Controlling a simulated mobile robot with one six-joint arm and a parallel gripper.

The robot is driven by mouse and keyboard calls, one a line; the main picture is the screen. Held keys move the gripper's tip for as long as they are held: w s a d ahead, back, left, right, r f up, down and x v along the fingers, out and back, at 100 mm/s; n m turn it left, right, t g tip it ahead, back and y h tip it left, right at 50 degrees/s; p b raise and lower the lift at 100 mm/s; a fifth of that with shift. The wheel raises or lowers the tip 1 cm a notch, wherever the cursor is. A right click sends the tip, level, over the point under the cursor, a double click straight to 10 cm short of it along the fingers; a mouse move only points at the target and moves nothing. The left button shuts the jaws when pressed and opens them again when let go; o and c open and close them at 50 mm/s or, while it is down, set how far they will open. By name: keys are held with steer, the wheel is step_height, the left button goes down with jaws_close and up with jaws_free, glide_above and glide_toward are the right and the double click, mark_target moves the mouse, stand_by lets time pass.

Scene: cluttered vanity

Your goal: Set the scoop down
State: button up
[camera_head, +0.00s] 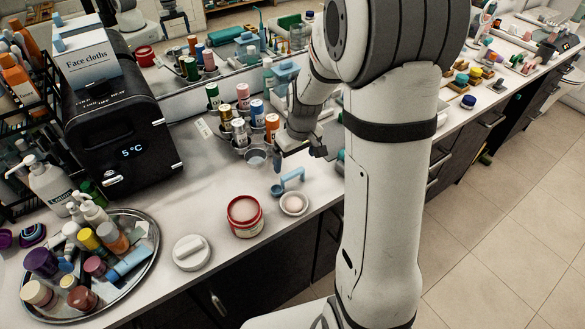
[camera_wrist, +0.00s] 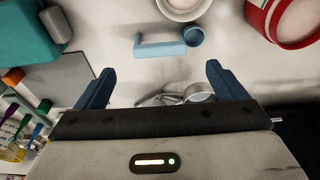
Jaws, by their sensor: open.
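A light blue scoop (camera_head: 291,181) lies on the white counter, between the red-rimmed tub and my gripper, just behind a small white bowl. In the wrist view the scoop (camera_wrist: 165,48) lies beyond my fingertips, its round cup to the right and its handle to the left. My gripper (camera_head: 299,154) is above the counter, behind the scoop. In the wrist view its two blue fingers (camera_wrist: 154,82) are wide apart with nothing held between them. The scoop is free of the fingers.
The small white bowl (camera_head: 294,209) and red-rimmed tub (camera_head: 244,230) stand close by the scoop. A white lid (camera_head: 192,253) and a crowded round tray (camera_head: 148,262) are to the left. A metal cup (camera_head: 256,160) and several bottles stand behind. A teal object (camera_wrist: 28,35) is near in the wrist view.

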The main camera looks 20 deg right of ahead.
steer(key=s+a+r+m, duration=0.1)
steer(key=s+r, duration=0.8)
steer(key=r, duration=0.2)
steer(key=s+a+r+m+t, duration=0.1)
steer(key=s+r+m, duration=0.1)
steer(key=s, duration=1)
steer(key=shift+r+m+h, duration=0.3)
steer(key=shift+r, duration=0.35)
steer(key=shift+w, duration=0.15)
